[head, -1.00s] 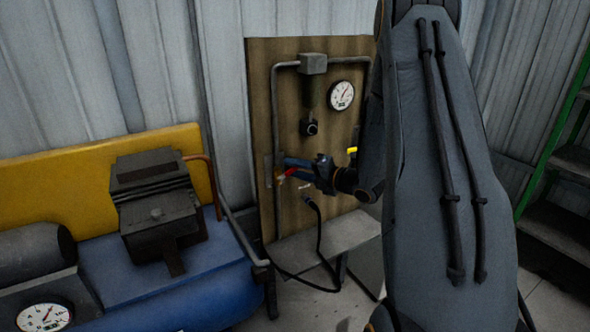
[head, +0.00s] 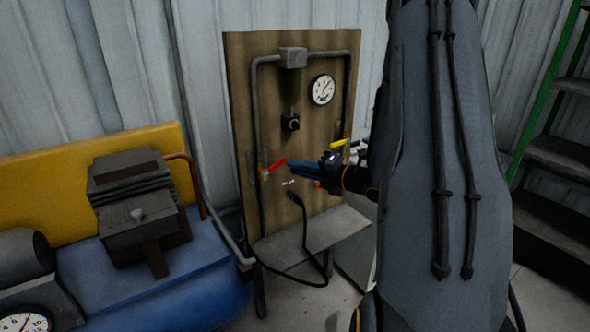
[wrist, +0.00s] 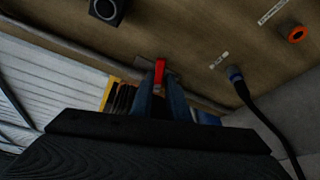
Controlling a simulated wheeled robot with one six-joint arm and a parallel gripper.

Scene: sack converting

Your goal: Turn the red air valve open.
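The red air valve (head: 274,166) is on the left part of the wooden board, by the grey pipe. Its red lever slants up to the right in the head view. In the wrist view the red lever (wrist: 160,70) appears just beyond and between the fingertips. My gripper (head: 291,167) points left at the valve, with its blue fingertips close to the lever's right end. In the wrist view the two fingers (wrist: 160,90) stand apart with a narrow gap. Nothing looks held; contact with the lever cannot be told.
The wooden board (head: 240,90) carries a pressure gauge (head: 323,90), a black knob (head: 290,123) and a yellow lever (head: 338,143). A black hose (head: 305,225) hangs above a grey bench (head: 325,232). A blue compressor (head: 190,275) stands left; a green-framed shelf (head: 548,95) stands right.

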